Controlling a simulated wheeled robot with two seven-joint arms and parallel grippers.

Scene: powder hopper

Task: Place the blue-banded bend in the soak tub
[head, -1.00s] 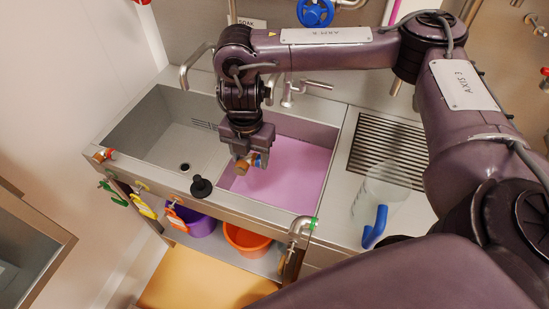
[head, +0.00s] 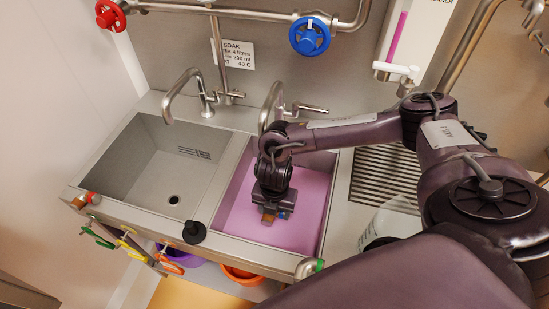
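My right gripper (head: 270,208) comes in from the right and points down over the right-hand basin, the soak tub (head: 325,205), which holds pink liquid. Its fingers are shut on the blue-banded bend (head: 283,215); only a small blue part and a brownish metal part show below the fingers. The rest of the bend is hidden by the gripper. I cannot tell whether the bend touches the liquid. My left gripper is not in view.
An empty steel basin (head: 135,165) lies left of the tub. A red-banded bend (head: 84,199) and a green-banded bend (head: 308,268) sit on the front rim, with a black knob (head: 194,232) between. A faucet (head: 270,100) stands behind the tub; a drain grille (head: 372,172) lies right.

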